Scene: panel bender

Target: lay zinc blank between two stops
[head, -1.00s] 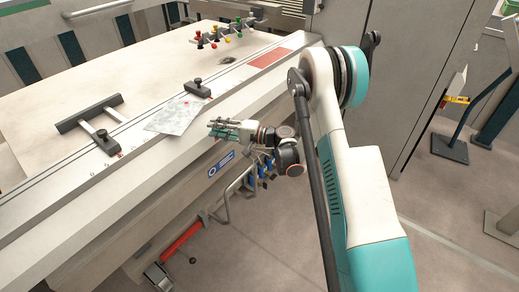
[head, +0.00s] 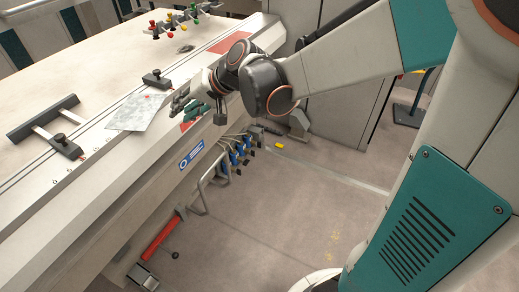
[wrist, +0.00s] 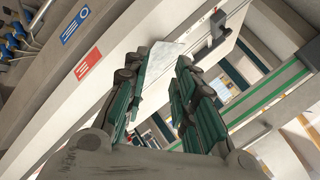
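The zinc blank (head: 137,113) is a thin mottled grey sheet lying askew on the bench's front strip. It lies between two dark stops with knobs: one stop (head: 65,147) to its left and one stop (head: 156,79) just behind its right end. My gripper (head: 178,104) is at the blank's right front corner, its fingers pointing towards it. In the wrist view my gripper (wrist: 167,62) has its fingers apart, with the blank (wrist: 166,58) showing beyond and between the tips. I cannot tell whether a finger touches it. A stop (wrist: 220,27) shows behind.
A black T-shaped gauge (head: 42,117) joins the left stop. Coloured knobs (head: 175,20) stand at the back of the bench (head: 85,65). A red mat (head: 229,42) lies farther right. Hoses and blue valves (head: 238,150) hang below the front edge.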

